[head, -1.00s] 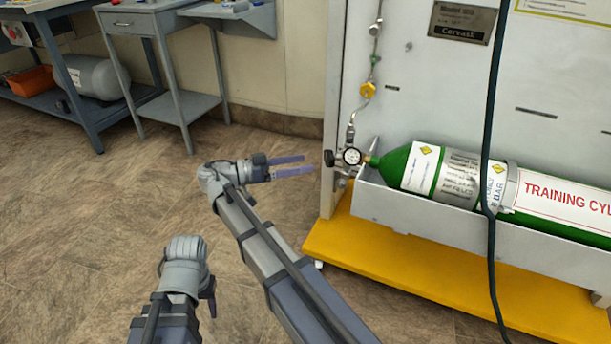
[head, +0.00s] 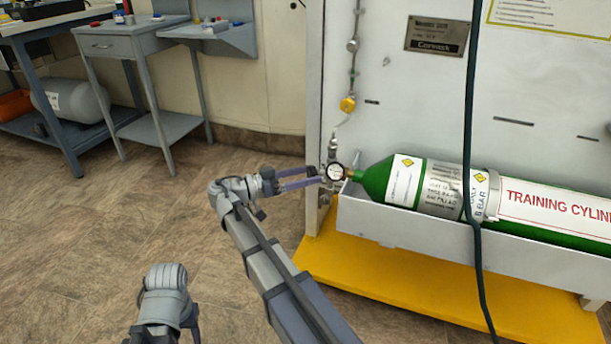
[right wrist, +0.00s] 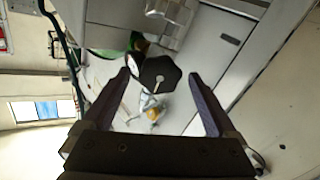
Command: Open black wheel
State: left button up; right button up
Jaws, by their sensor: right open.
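The black wheel (right wrist: 158,76) is a dark faceted knob with a pale centre. In the right wrist view it sits between the two fingertips of my right gripper (right wrist: 160,76), with a gap on each side. In the head view the wheel is mostly hidden by the fingers, left of the round gauge (head: 334,171) at the neck of the green cylinder (head: 376,180). My right gripper (head: 316,177) is open and reaches the valve from the left. I cannot tell how deep the wheel lies between the fingers. The fingers of my left gripper do not show.
The cylinder lies in a grey trough (head: 400,222) on the panel, above a yellow base (head: 420,270). A dark hose (head: 470,140) hangs in front. A yellow fitting (head: 347,105) is above the valve. Grey side tables (head: 125,45) stand at the left; floor between is clear.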

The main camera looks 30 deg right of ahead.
jog(key=shift+d, duration=0.1)
jog(key=shift+c, duration=0.4)
jog(key=c, duration=1.3)
